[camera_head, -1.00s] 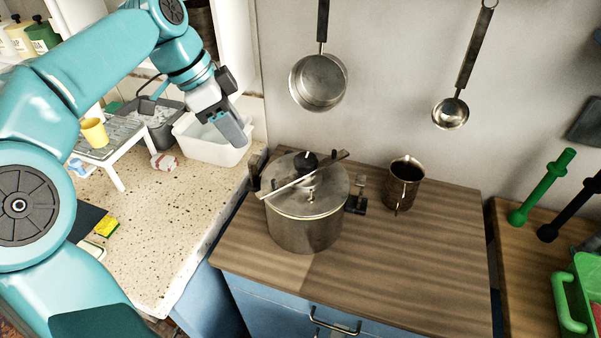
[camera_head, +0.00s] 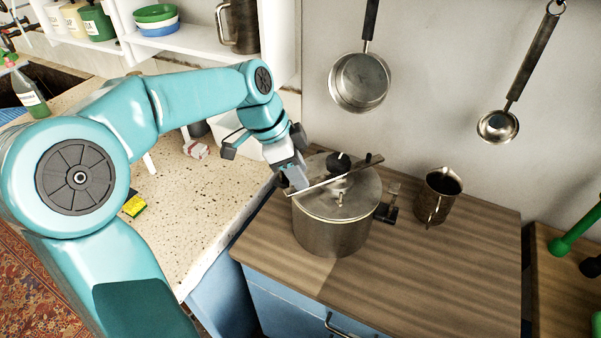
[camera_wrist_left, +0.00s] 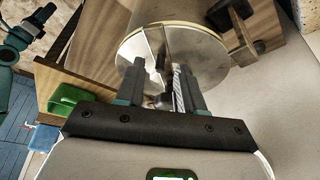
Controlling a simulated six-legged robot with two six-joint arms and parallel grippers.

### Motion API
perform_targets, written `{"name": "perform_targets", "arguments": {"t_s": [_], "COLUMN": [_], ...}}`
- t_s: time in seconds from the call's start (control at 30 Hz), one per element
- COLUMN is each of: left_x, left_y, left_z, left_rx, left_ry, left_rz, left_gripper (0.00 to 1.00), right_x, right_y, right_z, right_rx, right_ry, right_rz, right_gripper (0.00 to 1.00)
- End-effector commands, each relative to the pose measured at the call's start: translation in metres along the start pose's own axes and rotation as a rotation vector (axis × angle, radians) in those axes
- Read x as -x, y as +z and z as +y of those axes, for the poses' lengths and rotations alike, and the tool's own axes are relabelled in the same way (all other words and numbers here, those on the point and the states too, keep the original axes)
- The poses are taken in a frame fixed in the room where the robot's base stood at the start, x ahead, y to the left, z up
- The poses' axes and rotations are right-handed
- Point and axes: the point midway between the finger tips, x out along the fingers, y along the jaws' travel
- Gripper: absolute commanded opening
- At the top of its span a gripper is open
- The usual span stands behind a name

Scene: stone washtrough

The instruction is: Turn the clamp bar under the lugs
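A steel pot (camera_head: 330,235) with a flat lid (camera_head: 352,203) stands on the wooden counter. The clamp bar (camera_head: 335,183), a thin metal strip, lies across the lid, slanting up to the right in the head view. A black knob (camera_head: 338,162) shows beside it. A dark fitting (camera_head: 388,208) is at the pot's right side. My left gripper (camera_head: 298,182) is at the bar's left end. In the left wrist view its fingers (camera_wrist_left: 166,80) are apart, with the bar (camera_wrist_left: 167,42) running between them; I cannot tell whether they touch it. My right gripper is not in view.
A metal mug (camera_head: 436,200) stands right of the pot. A pan (camera_head: 359,82) and a ladle (camera_head: 498,126) hang on the wall behind. The wooden counter (camera_head: 440,270) is clear in front. A speckled worktop (camera_head: 190,215) lies to the left.

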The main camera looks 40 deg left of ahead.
Motion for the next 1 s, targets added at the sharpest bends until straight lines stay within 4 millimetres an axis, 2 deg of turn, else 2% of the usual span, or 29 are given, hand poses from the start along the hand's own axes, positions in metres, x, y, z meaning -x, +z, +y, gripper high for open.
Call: {"name": "perform_targets", "arguments": {"t_s": [0.13, 0.4, 0.47, 0.5, 0.53, 1.0], "left_x": [-0.0102, -0.0117, -0.0116, -0.0116, -0.0115, -0.011], "left_y": [-0.0015, -0.0023, -0.0023, -0.0022, -0.0022, -0.0025], "left_z": [0.0, -0.0006, -0.0007, -0.0007, -0.0007, -0.0008], "left_rx": [-0.001, -0.001, -0.001, -0.001, -0.001, -0.001], "left_ry": [0.001, 0.0, 0.0, 0.0, 0.0, 0.0], "left_rz": [0.0, 0.0, 0.0, 0.0, 0.0, 0.001], "left_gripper": [0.37, 0.37, 0.18, 0.05, 0.0, 0.0], "right_x": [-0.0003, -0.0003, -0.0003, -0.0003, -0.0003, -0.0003], "right_y": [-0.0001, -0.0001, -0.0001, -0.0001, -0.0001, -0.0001], "right_z": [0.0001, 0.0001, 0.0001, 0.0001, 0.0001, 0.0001], "right_rx": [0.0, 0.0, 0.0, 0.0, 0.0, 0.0], "right_ry": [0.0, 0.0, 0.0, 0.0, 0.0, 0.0], "right_rz": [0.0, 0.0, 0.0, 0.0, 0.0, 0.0], "right_gripper": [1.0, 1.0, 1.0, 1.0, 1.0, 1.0]}}
